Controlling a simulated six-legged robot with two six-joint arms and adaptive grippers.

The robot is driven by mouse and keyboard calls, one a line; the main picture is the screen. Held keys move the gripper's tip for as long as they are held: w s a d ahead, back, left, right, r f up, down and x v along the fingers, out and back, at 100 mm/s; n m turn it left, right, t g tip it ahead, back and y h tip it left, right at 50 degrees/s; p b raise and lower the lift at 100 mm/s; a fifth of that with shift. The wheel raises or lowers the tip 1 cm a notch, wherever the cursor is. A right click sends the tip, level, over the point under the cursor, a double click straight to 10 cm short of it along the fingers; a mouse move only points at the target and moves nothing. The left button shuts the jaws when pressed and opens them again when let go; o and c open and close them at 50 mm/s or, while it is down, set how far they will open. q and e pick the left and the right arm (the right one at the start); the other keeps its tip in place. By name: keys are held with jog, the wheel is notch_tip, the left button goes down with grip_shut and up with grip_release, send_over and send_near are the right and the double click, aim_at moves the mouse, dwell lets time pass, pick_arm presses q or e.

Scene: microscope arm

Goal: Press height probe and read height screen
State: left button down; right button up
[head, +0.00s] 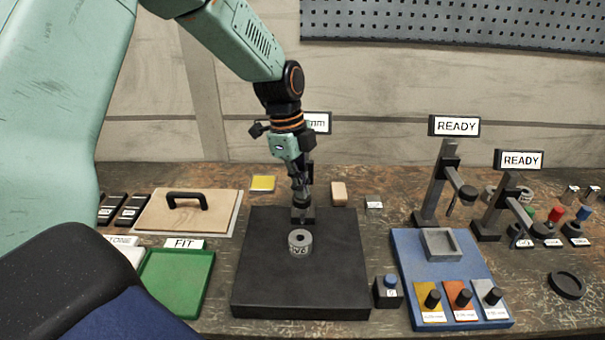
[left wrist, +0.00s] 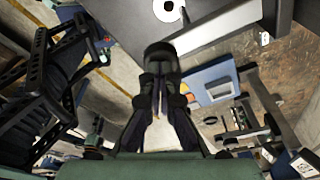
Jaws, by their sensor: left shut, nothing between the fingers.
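My left gripper (head: 301,192) comes down from above, shut and empty, over the rear part of the dark plate (head: 345,285). In the left wrist view its closed fingers (left wrist: 158,90) meet near a dark rounded piece, probably the height probe; I cannot tell whether they touch it. The probe and its stand are mostly hidden behind my gripper in the head view. A grey ring-shaped part (head: 300,242) with markings rests on the plate, just in front of the gripper. The height screen (head: 318,123) is partly covered by my wrist; only "mm" shows. My right gripper is not in view.
Two stands with READY screens (head: 454,126) (head: 521,160) rise at the right. A blue tray (head: 410,250) with coloured knob plates and a blue button box (head: 389,291) sit right of the plate. A green FIT tray (head: 178,282) and a handled board (head: 165,220) lie left.

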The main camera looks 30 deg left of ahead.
pick_arm(q)
jog(key=shift+r+p, duration=1.45)
jog(key=shift+r, duration=0.4)
jog(key=shift+w+a+r, duration=0.1)
jog(key=shift+r, duration=0.1)
notch_tip(320, 180, up, 11)
jog(key=a, duration=0.2)
jog(key=shift+a+r, duration=0.15)
jog(key=shift+s, duration=0.2)
jog(key=shift+w, duration=0.1)
